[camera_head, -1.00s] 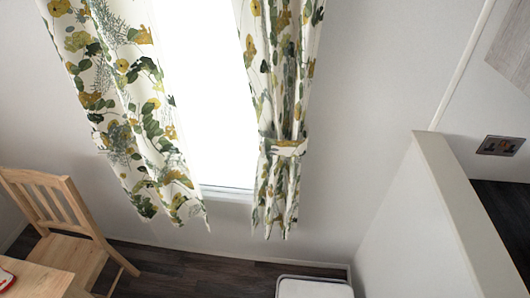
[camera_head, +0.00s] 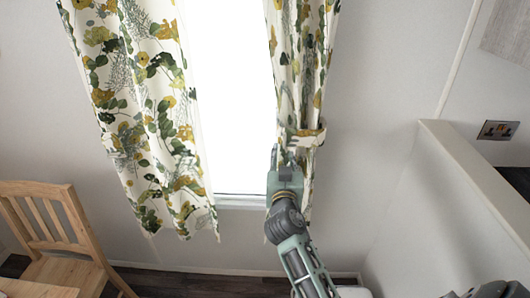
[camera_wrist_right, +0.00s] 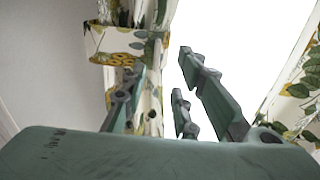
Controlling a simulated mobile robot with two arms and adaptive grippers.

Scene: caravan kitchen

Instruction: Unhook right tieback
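The right tieback (camera_head: 309,136) is a band of the same floral cloth around the right curtain (camera_head: 299,60), which is gathered at that height. In the right wrist view the tieback (camera_wrist_right: 112,45) crosses the top left, with one end standing out beside the curtain. My right gripper (camera_head: 288,158) is at the curtain, just below the tieback in the head view. In the right wrist view its fingers (camera_wrist_right: 155,85) are spread apart, with curtain cloth (camera_wrist_right: 150,95) showing beyond and between them. I cannot tell if they touch the cloth. My left gripper is not in view.
The left curtain (camera_head: 150,120) hangs loose beside the bright window (camera_head: 230,90). A wooden chair (camera_head: 65,225) stands at lower left. A low partition wall (camera_head: 470,165) stands at right, with a socket (camera_head: 497,130) beyond it.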

